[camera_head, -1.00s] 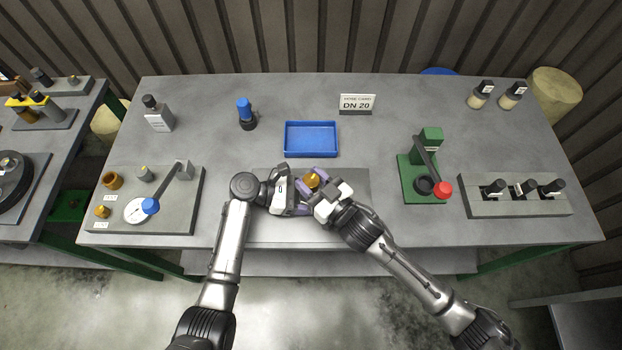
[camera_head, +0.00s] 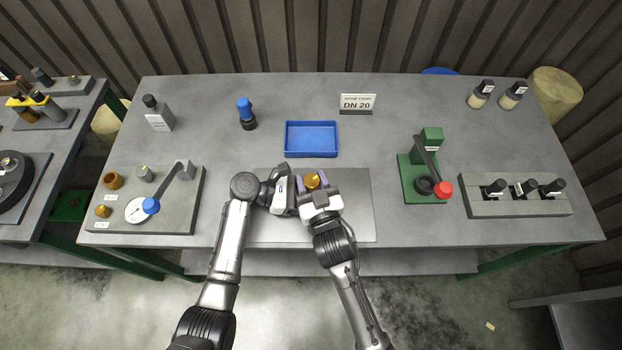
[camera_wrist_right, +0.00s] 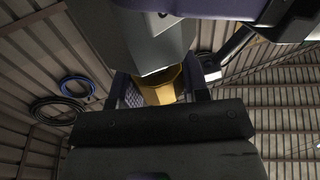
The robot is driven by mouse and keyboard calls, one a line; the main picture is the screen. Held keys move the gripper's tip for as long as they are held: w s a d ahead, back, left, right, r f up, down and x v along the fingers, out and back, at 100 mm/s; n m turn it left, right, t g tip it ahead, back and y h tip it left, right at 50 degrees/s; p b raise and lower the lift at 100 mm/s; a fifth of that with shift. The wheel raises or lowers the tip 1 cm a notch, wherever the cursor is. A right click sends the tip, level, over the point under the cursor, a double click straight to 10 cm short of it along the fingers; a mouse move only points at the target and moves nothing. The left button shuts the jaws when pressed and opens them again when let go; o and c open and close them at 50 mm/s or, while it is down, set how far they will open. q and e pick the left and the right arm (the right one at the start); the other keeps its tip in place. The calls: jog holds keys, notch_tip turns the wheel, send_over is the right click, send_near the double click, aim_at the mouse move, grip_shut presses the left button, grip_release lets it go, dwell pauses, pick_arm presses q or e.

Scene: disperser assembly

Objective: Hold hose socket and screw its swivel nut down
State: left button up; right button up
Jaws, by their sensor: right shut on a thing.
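A brass-coloured part (camera_head: 312,181), which looks like the swivel nut, is above the grey mat at the front middle of the table. My right gripper (camera_head: 312,184) is shut on it, one purple finger on each side. In the right wrist view the brass part (camera_wrist_right: 160,87) shows between the fingers, below a grey body. My left gripper (camera_head: 288,190) is close beside it on the left. Its fingertips and what they may hold are hidden. I cannot make out the hose socket separately.
A blue tray (camera_head: 311,139) lies behind the grippers, with a DN 20 card (camera_head: 357,103) further back. A green lever press (camera_head: 421,175) stands to the right. A grey fixture plate (camera_head: 180,215) with a blue-knobbed lever is at left. The bare mat (camera_head: 355,215) is free on the right.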

jog(key=shift+r, duration=0.15)
jog(key=o, duration=0.9)
jog(key=shift+o, duration=0.2)
jog(key=v, duration=1.2)
pick_arm(q)
jog(key=o, duration=1.3)
